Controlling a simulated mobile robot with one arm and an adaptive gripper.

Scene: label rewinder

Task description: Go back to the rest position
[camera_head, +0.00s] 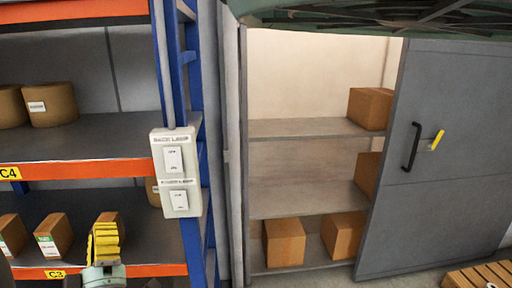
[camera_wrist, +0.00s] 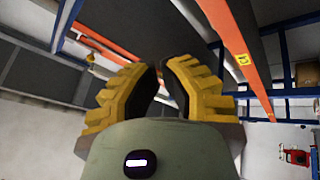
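My gripper (camera_wrist: 160,68) shows in the wrist view with two ridged yellow fingers and dark inner pads. A narrow gap shows between the pads, and I see nothing held in it. In the head view my gripper (camera_head: 105,240) is at the lower left, in front of the lower shelf, seen side-on so that its fingers overlap. From this view I cannot tell whether it touches the box behind it.
A blue and orange rack (camera_head: 90,168) with rolls and boxes stands at left. A white switch panel (camera_head: 176,174) hangs on its post. A grey cabinet (camera_head: 310,128) with boxes stands at right, its sliding door (camera_head: 450,150) partly open. A wooden pallet (camera_head: 478,277) lies lower right.

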